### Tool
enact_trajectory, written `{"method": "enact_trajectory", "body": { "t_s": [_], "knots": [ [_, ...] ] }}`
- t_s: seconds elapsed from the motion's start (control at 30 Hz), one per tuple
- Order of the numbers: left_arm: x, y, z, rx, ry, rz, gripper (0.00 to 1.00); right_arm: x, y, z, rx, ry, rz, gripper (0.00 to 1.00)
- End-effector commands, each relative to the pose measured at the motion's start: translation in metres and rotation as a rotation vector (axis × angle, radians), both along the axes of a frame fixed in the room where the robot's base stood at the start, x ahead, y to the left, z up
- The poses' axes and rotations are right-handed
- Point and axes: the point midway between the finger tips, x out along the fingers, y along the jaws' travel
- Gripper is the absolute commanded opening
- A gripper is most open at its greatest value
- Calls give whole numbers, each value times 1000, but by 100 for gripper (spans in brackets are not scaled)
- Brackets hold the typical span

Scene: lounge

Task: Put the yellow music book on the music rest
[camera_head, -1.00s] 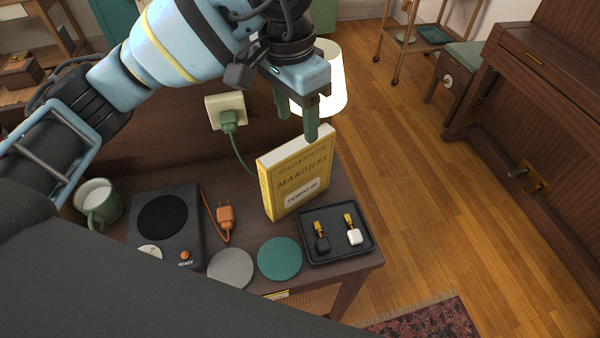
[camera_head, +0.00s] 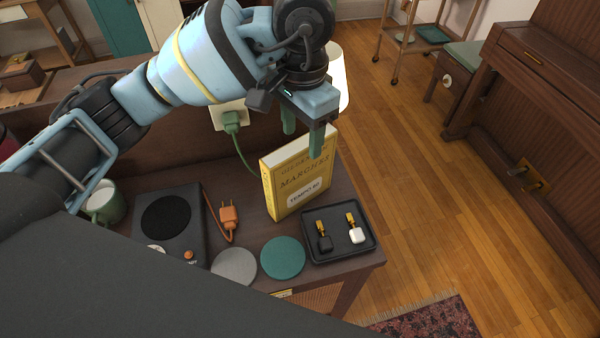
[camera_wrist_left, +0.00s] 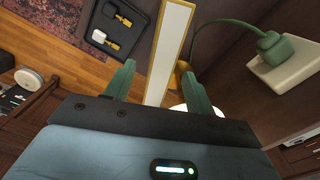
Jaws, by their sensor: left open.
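The yellow music book (camera_head: 297,188), lettered "MARCHES" and "TEMPO 80", stands upright on the dark wooden cabinet top (camera_head: 345,190). My left gripper (camera_head: 302,133) is open above the book's top edge, pointing down. One green finger overlaps the top of the front cover in the head view, and the other is behind the book. In the left wrist view the book's pale page edge (camera_wrist_left: 171,50) runs up between the two spread fingers; I cannot tell whether either touches it. My right gripper is not in view. I cannot make out the music rest.
A black tray (camera_head: 312,253) with two small plugs, a teal coaster (camera_head: 282,258), a grey coaster (camera_head: 234,266), a black speaker-like box (camera_head: 168,218), an orange plug (camera_head: 228,220) and a green mug (camera_head: 103,205) crowd the cabinet. A brown piano (camera_head: 540,110) stands right, across open floor.

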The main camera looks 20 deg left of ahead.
Motion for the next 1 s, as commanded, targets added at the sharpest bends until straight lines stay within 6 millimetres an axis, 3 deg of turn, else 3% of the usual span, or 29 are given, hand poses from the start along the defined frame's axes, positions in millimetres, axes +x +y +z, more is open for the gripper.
{"method": "enact_trajectory", "body": {
  "t_s": [0.3,0.57,1.0],
  "knots": [
    [-1,2,-35,-1,-1,-1,55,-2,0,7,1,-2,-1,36],
    [-1,3,-38,0,-1,-1,55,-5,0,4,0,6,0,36],
    [0,2,-38,0,-1,-1,0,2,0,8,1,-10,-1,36]
  ]
}}
